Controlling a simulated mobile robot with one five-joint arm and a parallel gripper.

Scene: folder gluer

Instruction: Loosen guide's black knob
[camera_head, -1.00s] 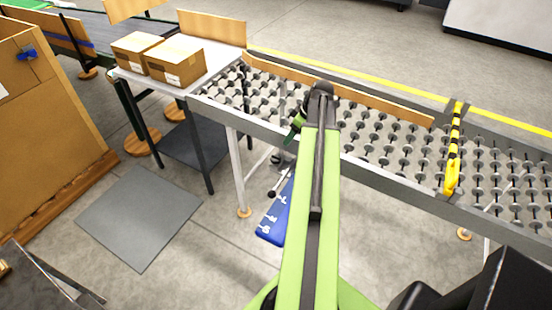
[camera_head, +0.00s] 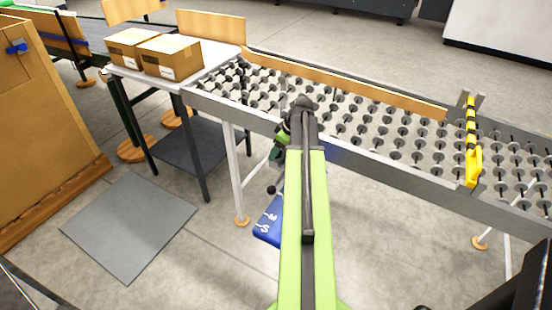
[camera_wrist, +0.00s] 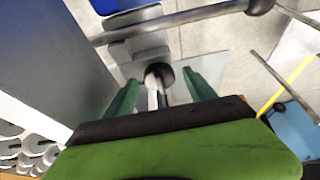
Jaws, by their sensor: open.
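In the wrist view, a dark round knob (camera_wrist: 158,73) on a pale shaft shows between the two green fingers of my gripper (camera_wrist: 161,79). The fingers are apart, one on each side of the knob. I cannot tell whether either touches it. The knob sits by a grey bracket below a metal rod with a black ball end (camera_wrist: 259,5). In the head view, my gripper (camera_head: 279,152) is partly hidden by my arm at the near side rail of the roller table. The knob is hidden there; the black ball end (camera_head: 271,189) shows below.
The roller table (camera_head: 380,175) carries a wooden guide strip (camera_head: 345,82) and a yellow-black bar (camera_head: 471,140). Two cartons (camera_head: 170,57) stand on the side table at left. A blue object (camera_head: 268,222) is below the gripper. A grey mat (camera_head: 128,226) lies on open floor.

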